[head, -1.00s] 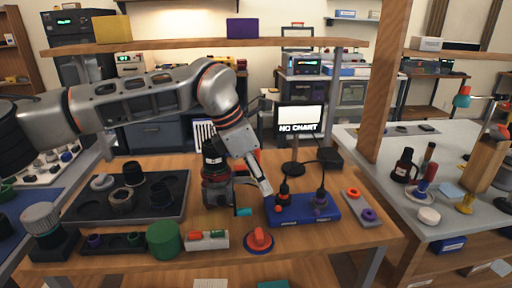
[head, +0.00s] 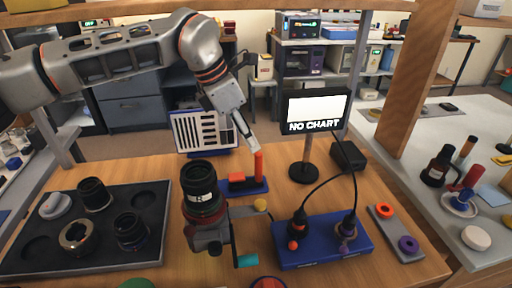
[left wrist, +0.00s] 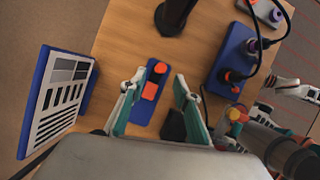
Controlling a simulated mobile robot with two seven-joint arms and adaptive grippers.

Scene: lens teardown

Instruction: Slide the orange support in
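In the left wrist view the base (left wrist: 142,108), the support's round orange top (left wrist: 160,68) and the orange block (left wrist: 150,91) lie between my fingers. My left gripper (head: 248,143) is just above the support in the head view. The left wrist view shows its fingers (left wrist: 157,90) spread apart, with nothing visibly gripped. A black lens (head: 199,186) sits in a stand with a teal-handled crank (head: 247,260).
A striped chart panel (head: 203,132) stands behind the blue base. A "NO CHART" monitor (head: 316,108) stands to its right. A blue box (head: 320,240) with cables is at the front right, and a dark tray (head: 60,205) of lens parts is at left.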

